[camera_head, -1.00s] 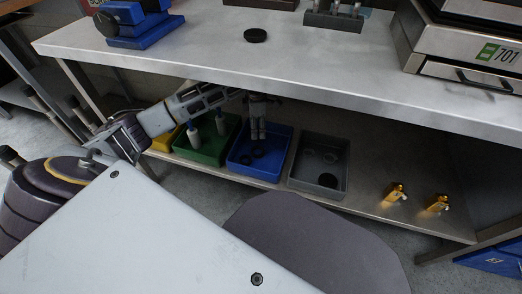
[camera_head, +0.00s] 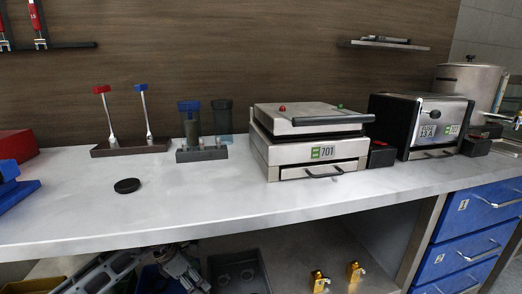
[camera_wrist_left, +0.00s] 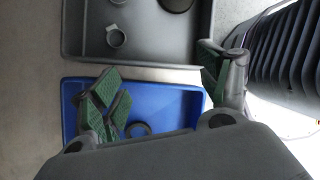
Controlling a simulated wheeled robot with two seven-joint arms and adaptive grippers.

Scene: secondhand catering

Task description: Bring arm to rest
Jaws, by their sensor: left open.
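My left arm reaches in under the worktop in the head view, with its left gripper (camera_head: 182,272) low at the bottom edge. In the left wrist view the left gripper (camera_wrist_left: 165,88) has its green-padded fingers wide apart, with nothing between them. It is over a blue bin (camera_wrist_left: 185,98), which holds a dark ring (camera_wrist_left: 138,129). The fingers hide part of this bin. My right gripper is in neither view.
A grey bin (camera_head: 264,268) stands beside the left gripper on the lower shelf; the wrist view shows a ring (camera_wrist_left: 115,37) in it. The worktop (camera_head: 220,200) overhangs the arm. Two yellow pieces (camera_head: 319,281) sit right of the bin. Blue drawers (camera_head: 470,240) are at the right.

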